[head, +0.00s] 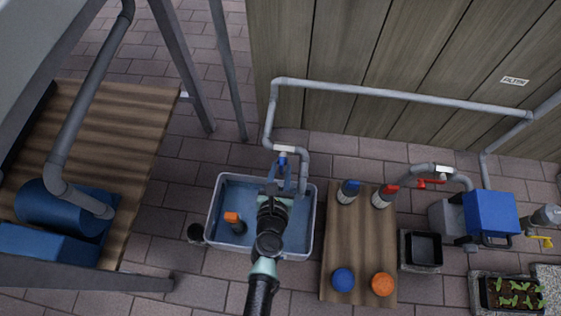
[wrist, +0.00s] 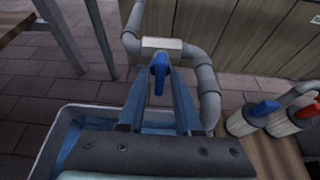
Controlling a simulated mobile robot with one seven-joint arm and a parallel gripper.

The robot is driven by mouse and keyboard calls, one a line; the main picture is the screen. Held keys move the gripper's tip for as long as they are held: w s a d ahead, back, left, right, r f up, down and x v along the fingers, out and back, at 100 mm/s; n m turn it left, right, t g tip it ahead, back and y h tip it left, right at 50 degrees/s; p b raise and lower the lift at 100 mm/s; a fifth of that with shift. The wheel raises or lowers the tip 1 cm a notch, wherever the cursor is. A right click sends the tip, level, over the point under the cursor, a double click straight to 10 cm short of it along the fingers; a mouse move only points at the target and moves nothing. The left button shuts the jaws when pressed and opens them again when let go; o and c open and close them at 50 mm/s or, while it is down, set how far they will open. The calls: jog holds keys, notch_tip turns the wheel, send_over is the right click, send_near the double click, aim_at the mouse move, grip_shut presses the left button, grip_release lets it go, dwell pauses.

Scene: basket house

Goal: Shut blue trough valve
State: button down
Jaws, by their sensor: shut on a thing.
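The blue trough valve has a blue lever handle (wrist: 159,72) below a pale valve body (wrist: 162,45) on a grey pipe. In the head view the handle (head: 282,158) shows above the far rim of the water trough (head: 212,208). My gripper (wrist: 160,88) reaches over the trough, its two blue-grey fingers closing in on either side of the handle. It is shut on the handle. The lever points down, toward me. The exact contact at the fingertips is partly hidden in the head view.
An orange-topped item (head: 232,218) stands in the trough. Right of it, a wooden table (head: 350,250) carries blue-capped and red-capped jars and two round caps. A blue pump (head: 490,212) stands farther right. The plank wall (head: 400,55) and pipe (head: 400,95) lie behind.

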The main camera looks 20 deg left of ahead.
jog(key=c, duration=0.9)
grip_release()
jog(key=p+v, duration=0.2)
jog(key=v, duration=1.1)
